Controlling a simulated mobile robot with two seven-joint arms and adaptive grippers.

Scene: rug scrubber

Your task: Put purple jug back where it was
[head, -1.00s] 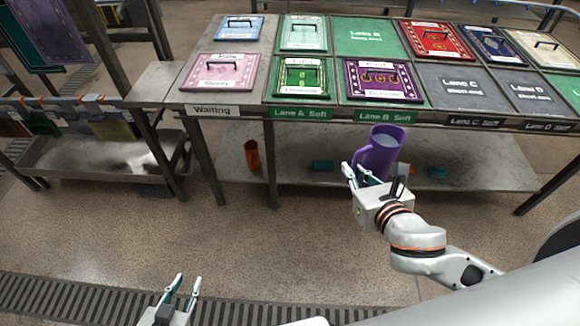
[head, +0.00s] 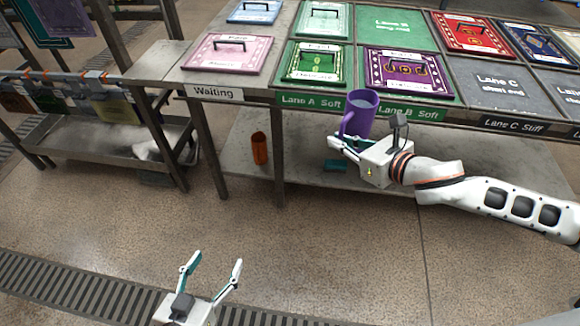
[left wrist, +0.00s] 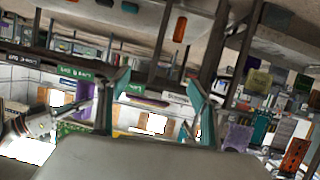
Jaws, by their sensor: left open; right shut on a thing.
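The purple jug (head: 360,113) is in the head view, upright, in front of the table's front edge by the Lane A and Lane B labels. My right gripper (head: 340,142) is shut on it at its handle side, on the left. Its lower part is partly hidden by the gripper. My left gripper (head: 212,265) is open and empty, low over the floor in front of the table. In the left wrist view the open fingers (left wrist: 158,90) show, with the purple jug (left wrist: 84,100) beyond them to the left.
The table (head: 166,62) carries several rug samples in labelled lanes. Its lower shelf (head: 225,150) holds an orange cup (head: 260,148) and a teal block (head: 336,166). A rack with a metal tray (head: 85,140) stands at left. The floor (head: 110,220) in front is clear.

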